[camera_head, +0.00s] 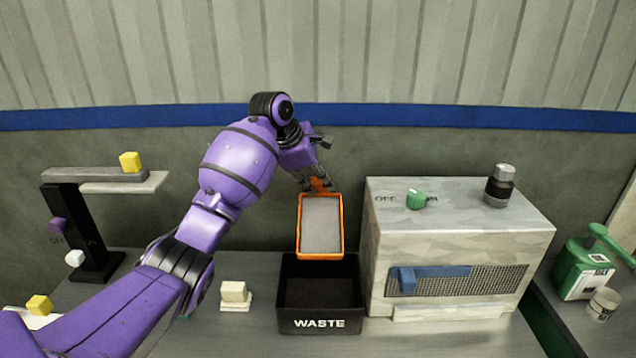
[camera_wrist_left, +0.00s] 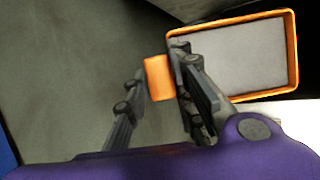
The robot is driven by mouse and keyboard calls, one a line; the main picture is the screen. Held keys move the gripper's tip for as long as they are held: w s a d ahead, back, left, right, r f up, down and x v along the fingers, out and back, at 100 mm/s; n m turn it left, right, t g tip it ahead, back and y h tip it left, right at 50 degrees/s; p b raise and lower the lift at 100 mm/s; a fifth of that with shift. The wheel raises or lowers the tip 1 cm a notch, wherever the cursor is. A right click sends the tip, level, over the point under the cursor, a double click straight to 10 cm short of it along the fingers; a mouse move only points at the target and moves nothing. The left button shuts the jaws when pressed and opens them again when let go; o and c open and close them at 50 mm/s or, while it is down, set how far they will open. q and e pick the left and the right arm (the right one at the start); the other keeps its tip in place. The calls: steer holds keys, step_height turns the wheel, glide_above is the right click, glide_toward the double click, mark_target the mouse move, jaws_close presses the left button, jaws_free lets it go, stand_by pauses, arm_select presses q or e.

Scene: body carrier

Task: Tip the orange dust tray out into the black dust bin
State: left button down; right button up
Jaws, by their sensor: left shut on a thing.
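The orange dust tray (camera_head: 341,228) has an orange rim and a grey layer inside. It is above the back part of the black dust bin (camera_head: 320,324), which is marked WASTE and stands on the bench. My left gripper (camera_head: 318,184) is at the tray's far end, shut on its orange handle. In the left wrist view the handle (camera_wrist_left: 158,78) is between the fingers, and the tray (camera_wrist_left: 291,50) extends to the right. The grey layer covers the tray floor. The part of the bin that shows inside looks dark and empty. My right gripper is not in view.
A grey box machine (camera_head: 450,248) with a green knob and a blue handle stands close to the bin's right. A cream block (camera_head: 233,291) sits left of the bin. A black stand (camera_head: 75,230) is at far left, and a green device (camera_head: 582,268) at far right.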

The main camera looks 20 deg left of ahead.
arm_select(q)
steer(key=s+d+r+m+t+b, duration=0.1)
steer(key=s+d+t, duration=0.1)
steer(key=s+t, duration=0.3)
steer(key=s+d+r+m+t+y+b, duration=0.1)
steer(key=s+d+r+m+t, duration=0.1)
steer(key=s+t, duration=0.4)
steer(key=s, duration=0.5)
steer(key=shift+s+d+r, duration=0.15)
steer(key=shift+d+r, duration=0.05)
steer(key=shift+d, duration=0.15)
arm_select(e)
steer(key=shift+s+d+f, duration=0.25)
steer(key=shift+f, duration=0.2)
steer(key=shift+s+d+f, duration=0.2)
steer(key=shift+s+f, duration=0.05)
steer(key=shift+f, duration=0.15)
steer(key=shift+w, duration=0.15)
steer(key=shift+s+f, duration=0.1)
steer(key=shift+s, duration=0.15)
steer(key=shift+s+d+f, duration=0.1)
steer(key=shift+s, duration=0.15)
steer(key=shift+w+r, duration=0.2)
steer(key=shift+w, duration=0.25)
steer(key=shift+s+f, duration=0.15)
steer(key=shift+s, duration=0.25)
